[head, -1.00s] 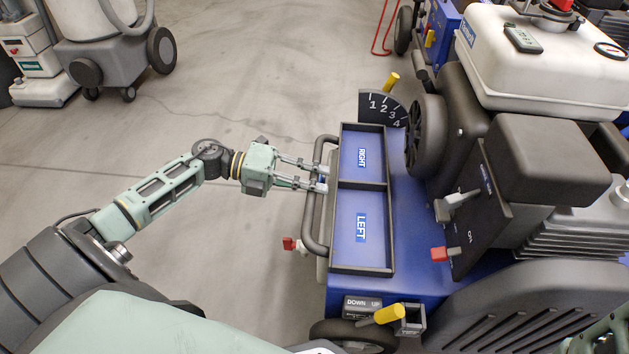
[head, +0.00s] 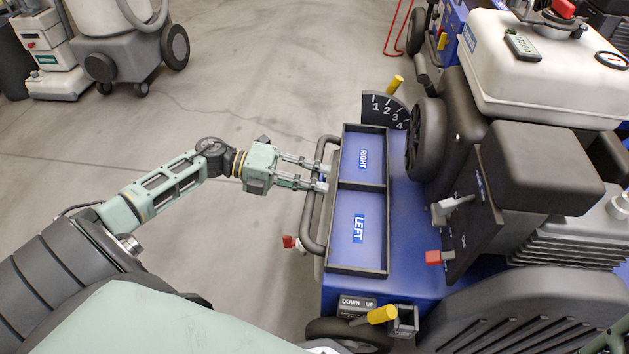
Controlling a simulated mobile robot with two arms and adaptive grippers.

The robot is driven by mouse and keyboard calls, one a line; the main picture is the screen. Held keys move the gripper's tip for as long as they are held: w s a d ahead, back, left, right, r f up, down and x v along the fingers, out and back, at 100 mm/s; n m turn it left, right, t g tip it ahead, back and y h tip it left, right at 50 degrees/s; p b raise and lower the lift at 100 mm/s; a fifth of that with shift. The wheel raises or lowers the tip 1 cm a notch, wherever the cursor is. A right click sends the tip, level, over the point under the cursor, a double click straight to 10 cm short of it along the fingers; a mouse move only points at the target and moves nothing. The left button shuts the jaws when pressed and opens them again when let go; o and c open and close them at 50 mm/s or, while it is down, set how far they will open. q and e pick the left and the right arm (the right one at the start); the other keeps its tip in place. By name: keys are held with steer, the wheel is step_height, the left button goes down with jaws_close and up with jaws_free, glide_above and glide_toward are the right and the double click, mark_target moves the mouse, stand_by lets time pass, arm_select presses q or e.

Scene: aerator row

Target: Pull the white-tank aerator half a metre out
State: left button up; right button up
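The white-tank aerator (head: 410,250) is a blue machine with a white tank (head: 540,70) on top, at the right of the head view. A dark bar handle (head: 306,228) runs along its near left side, beside a blue two-part tray labelled RIGHT and LEFT (head: 358,229). My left gripper (head: 321,177) is at the handle's upper part. Its two fingers reach across the bar with a visible gap between them. Whether they press on the bar is unclear. My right gripper is out of view.
A red knob (head: 289,242) sits under the handle. A yellow lever (head: 382,314) marked DOWN/UP and a numbered dial (head: 385,109) flank the tray. Grey floor (head: 230,90) lies clear at left. A wheeled grey machine (head: 135,55) stands far left. Another blue machine (head: 450,45) stands behind.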

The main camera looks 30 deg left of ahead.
arm_select(q)
steer(key=v, duration=1.2)
stand_by(0.4)
